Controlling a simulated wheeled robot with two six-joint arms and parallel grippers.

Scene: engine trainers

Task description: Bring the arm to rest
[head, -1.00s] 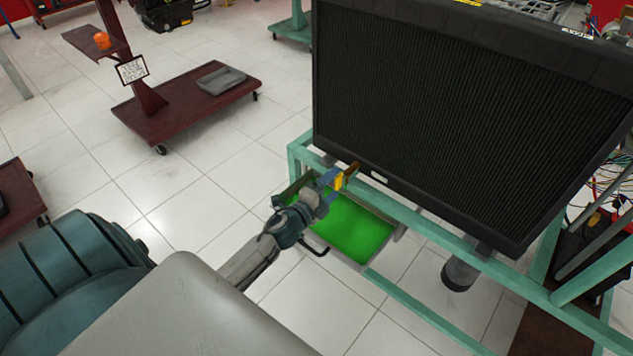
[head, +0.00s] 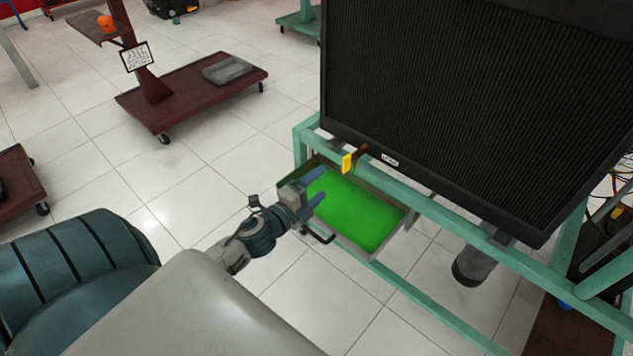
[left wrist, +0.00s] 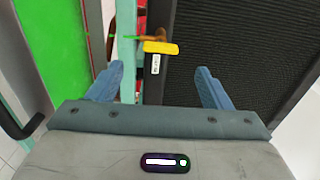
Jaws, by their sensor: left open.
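My left gripper (head: 318,188) is open and empty in the head view, its blue fingers apart, just above the near left part of the green-filled tray. In the left wrist view the two blue fingers (left wrist: 160,85) stand wide apart with nothing between them. A yellow-handled valve (head: 347,162) sticks out at the lower edge of the black radiator, beyond the fingertips and apart from them. The valve also shows in the left wrist view (left wrist: 160,47). My right gripper is in neither view.
The radiator (head: 470,110) stands on a green frame (head: 440,219). A tray of green liquid (head: 408,218) with a black handle sits under it. A dark red cart (head: 135,104) with a grey pan (head: 228,70) stands at the back left. The tiled floor (head: 200,185) left of the frame is clear.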

